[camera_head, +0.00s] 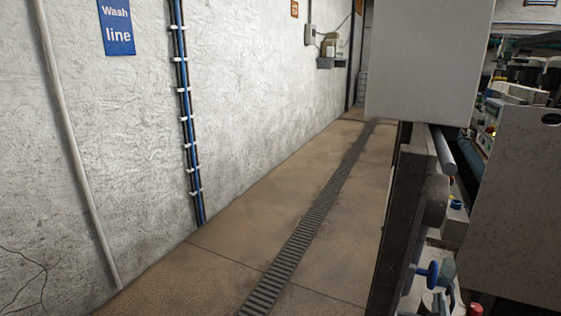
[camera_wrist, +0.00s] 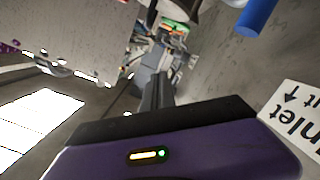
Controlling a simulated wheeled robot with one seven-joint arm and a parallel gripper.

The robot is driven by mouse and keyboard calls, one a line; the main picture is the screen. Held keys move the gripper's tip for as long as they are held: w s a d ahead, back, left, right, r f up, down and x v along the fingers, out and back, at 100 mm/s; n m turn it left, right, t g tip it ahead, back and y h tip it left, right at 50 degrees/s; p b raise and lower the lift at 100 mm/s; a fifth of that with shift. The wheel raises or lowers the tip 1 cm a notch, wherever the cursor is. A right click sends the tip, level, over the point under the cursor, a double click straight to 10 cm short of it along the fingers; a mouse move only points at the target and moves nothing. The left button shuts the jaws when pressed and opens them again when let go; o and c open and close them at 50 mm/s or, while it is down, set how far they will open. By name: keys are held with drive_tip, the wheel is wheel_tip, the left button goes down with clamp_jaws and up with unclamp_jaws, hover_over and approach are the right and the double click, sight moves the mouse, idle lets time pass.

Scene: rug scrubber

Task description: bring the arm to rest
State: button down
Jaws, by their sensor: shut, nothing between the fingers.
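My gripper (camera_wrist: 157,88) shows in the wrist view, beyond its purple housing with a small yellow and green light. Its dark fingers are together, with nothing between them. The gripper is not visible in the head view, so I cannot tell from there how the arm is posed.
In the head view, a machine with a pale grey box (camera_head: 428,60) and a blue-handled valve (camera_head: 428,273) stands close on the right. A floor drain (camera_head: 305,228) runs along clear brown floor beside the white wall (camera_head: 245,110). The wrist view shows a tilted "Inlet" sign (camera_wrist: 297,118) and a blue cylinder (camera_wrist: 257,17).

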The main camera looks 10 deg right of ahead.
drive_tip(key=s+a+n+t+y, duration=0.2)
drive_tip(key=s+a+t+y, duration=0.35)
drive_tip(key=s+a, duration=1.05)
drive_tip(key=s+a+r+m+g+y, duration=0.1)
drive_tip(key=s+a, duration=0.3)
drive_tip(key=s, duration=0.7)
drive_tip(key=s+a+g+y, duration=0.3)
drive_tip(key=s+a, duration=0.1)
drive_tip(key=s, duration=0.7)
drive_tip(key=shift+s+a+r+m, duration=0.15)
drive_tip(key=shift+s+r+m, duration=0.15)
drive_tip(key=shift+r+m, duration=0.1)
drive_tip(key=shift+y, duration=0.25)
